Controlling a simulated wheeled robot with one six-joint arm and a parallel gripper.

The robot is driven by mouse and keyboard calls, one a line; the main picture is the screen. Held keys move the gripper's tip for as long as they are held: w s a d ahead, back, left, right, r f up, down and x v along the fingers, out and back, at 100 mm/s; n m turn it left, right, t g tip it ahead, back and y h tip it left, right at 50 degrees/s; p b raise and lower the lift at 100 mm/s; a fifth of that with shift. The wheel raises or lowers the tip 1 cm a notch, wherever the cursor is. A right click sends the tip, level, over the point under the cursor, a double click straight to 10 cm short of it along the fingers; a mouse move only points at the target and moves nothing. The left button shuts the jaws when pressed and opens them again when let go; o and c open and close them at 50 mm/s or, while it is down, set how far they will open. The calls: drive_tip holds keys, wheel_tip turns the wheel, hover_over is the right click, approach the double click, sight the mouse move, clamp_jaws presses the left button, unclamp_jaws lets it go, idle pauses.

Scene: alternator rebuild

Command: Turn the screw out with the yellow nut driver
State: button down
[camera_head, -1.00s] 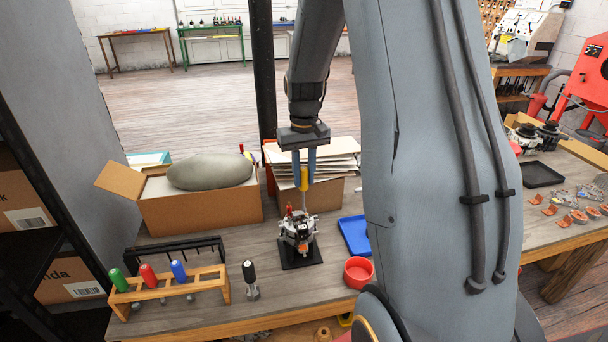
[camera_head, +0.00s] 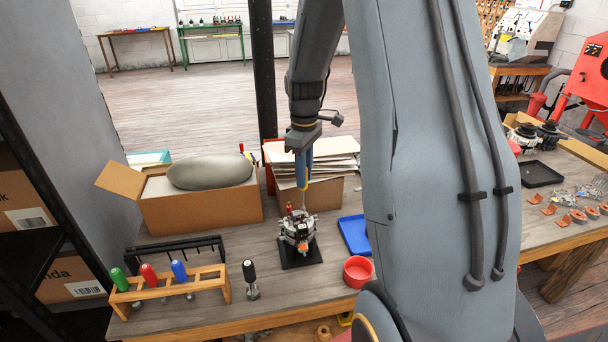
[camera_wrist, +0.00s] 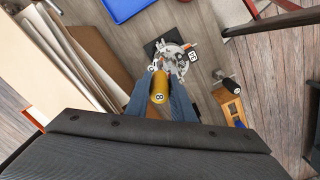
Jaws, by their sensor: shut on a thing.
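My gripper (camera_head: 303,176), with blue fingers, is shut on the yellow nut driver (camera_head: 303,184) and holds it upright above the alternator (camera_head: 297,232). The driver's shaft points down at the alternator's top; I cannot tell whether its tip sits on the screw. The screw itself is too small to make out. In the wrist view the yellow handle (camera_wrist: 159,88), marked 8, is between the two fingers, with the alternator (camera_wrist: 174,58) just beyond it. The alternator stands on a black plate (camera_head: 302,257) on the bench.
A wooden rack (camera_head: 168,291) holds green, red and blue drivers at the front left. A black-handled tool (camera_head: 250,275) stands beside it. A blue tray (camera_head: 354,235) and red bowl (camera_head: 358,270) lie to the right. Cardboard boxes (camera_head: 200,212) stand behind.

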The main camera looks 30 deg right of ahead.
drive_tip(key=n, duration=0.3)
drive_tip(key=shift+n, duration=0.4)
drive_tip(key=n, duration=0.4)
drive_tip(key=shift+d, duration=0.1)
drive_tip(key=shift+n, duration=0.5)
drive_tip(key=shift+w, duration=0.1)
drive_tip(key=n, duration=0.3)
drive_tip(key=shift+n, duration=0.3)
drive_tip(key=n, duration=0.3)
drive_tip(key=shift+w+n, duration=0.1)
drive_tip(key=shift+n, duration=0.2)
drive_tip(key=shift+r, duration=0.15)
